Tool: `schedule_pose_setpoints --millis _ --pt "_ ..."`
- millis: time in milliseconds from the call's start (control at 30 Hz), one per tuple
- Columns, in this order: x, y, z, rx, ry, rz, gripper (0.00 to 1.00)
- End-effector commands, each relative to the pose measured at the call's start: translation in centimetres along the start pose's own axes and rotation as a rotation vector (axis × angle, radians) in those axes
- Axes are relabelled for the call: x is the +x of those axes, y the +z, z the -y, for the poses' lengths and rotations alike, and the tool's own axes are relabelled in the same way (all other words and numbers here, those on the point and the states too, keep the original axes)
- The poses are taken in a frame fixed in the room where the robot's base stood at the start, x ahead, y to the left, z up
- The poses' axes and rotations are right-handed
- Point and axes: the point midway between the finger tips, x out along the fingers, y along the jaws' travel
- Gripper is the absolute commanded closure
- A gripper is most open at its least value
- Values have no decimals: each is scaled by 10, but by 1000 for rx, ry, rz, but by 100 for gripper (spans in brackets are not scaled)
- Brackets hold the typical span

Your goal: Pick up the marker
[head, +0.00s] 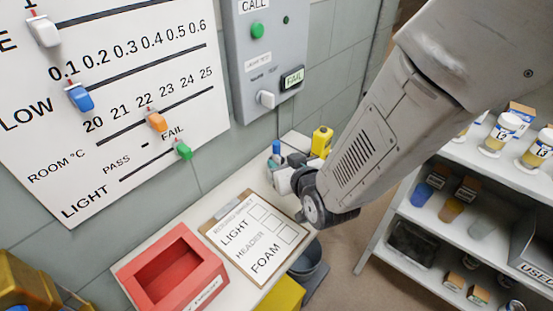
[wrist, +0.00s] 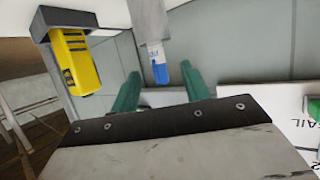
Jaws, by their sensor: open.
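The marker has a blue end (wrist: 161,72) and a pale body. It shows in the wrist view at the top middle, with its other end at a light grey block-shaped piece (wrist: 149,22) that looks like a holder. In the head view its blue end (head: 276,147) stands upright at the far end of the white ledge. My gripper (wrist: 162,74) is open, with its two green fingers apart on either side of the blue end in the picture. I cannot tell the remaining depth between them. In the head view my gripper (head: 277,168) is partly hidden by my wrist.
A yellow device (head: 322,141) sits in a grey holder beside the marker, also in the wrist view (wrist: 75,62). A clipboard (head: 245,228) and a red box (head: 172,272) lie on the ledge. A wall panel (head: 262,60) is behind; shelves (head: 400,220) stand right.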

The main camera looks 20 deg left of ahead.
Motion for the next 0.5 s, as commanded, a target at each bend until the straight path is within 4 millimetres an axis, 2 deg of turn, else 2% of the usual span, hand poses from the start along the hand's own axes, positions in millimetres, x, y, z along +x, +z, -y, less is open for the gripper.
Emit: schedule_pose_setpoints --millis 400,500 --pt "56 -4 -4 1 1 2 54" --pt "65 -4 -4 1 1 1 54"
